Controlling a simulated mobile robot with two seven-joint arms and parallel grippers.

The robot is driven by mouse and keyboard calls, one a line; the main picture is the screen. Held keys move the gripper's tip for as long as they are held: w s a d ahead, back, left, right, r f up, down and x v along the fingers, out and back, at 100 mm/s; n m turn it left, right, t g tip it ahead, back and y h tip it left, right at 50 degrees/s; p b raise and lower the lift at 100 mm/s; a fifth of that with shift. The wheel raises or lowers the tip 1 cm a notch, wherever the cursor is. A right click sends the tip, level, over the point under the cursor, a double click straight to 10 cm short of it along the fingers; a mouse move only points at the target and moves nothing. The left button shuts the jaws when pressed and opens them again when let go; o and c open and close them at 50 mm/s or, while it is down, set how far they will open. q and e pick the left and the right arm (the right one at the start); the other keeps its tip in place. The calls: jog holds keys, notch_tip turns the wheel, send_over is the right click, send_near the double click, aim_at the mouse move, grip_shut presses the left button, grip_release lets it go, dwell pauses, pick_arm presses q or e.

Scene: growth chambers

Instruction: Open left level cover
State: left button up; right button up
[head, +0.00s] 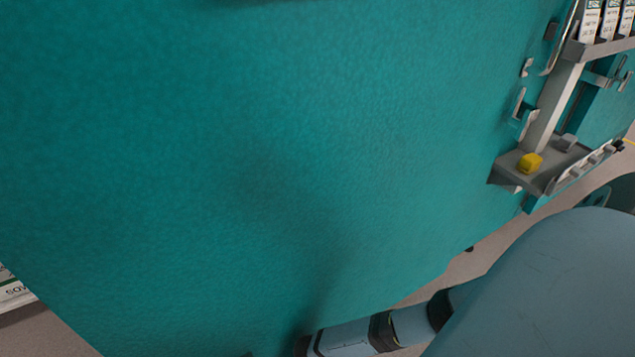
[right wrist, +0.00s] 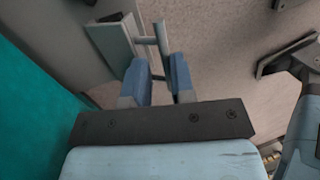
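A large flat teal panel (head: 250,150) fills most of the head view; I cannot tell whether it is the left level cover. Its edge also shows at the left of the right wrist view (right wrist: 30,115). In that wrist view my right gripper (right wrist: 159,68) has its two blue fingers apart. A thin grey bar handle (right wrist: 161,38), joined to a grey bracket (right wrist: 113,42), reaches down toward the gap between the fingertips. I see a gap beside the left finger; contact with the right finger is unclear. The right gripper is hidden in the head view. My left gripper is not in view.
A grey shelf (head: 540,165) with a yellow block (head: 530,163) juts out at the right, below white labelled boxes (head: 607,20). Metal handles and latches line the panel's right edge. Pale floor (head: 460,275) shows at the lower right. A dark bracket (right wrist: 285,52) stands at the wrist view's right.

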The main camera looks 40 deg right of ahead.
jog(key=shift+w+d+r, duration=0.1)
jog(key=shift+w+d, duration=0.25)
jog(key=shift+w, duration=0.15)
jog(key=shift+r+p, duration=0.3)
jog(key=shift+r, duration=0.05)
pick_arm(q)
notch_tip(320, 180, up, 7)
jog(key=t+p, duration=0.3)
jog(key=p, duration=0.2)
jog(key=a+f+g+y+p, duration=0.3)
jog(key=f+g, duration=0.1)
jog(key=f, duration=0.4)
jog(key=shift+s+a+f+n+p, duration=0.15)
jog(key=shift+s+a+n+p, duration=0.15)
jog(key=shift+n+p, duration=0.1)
pick_arm(e)
notch_tip(320, 180, up, 19)
jog(key=s, duration=0.1)
jog(key=shift+a, duration=0.35)
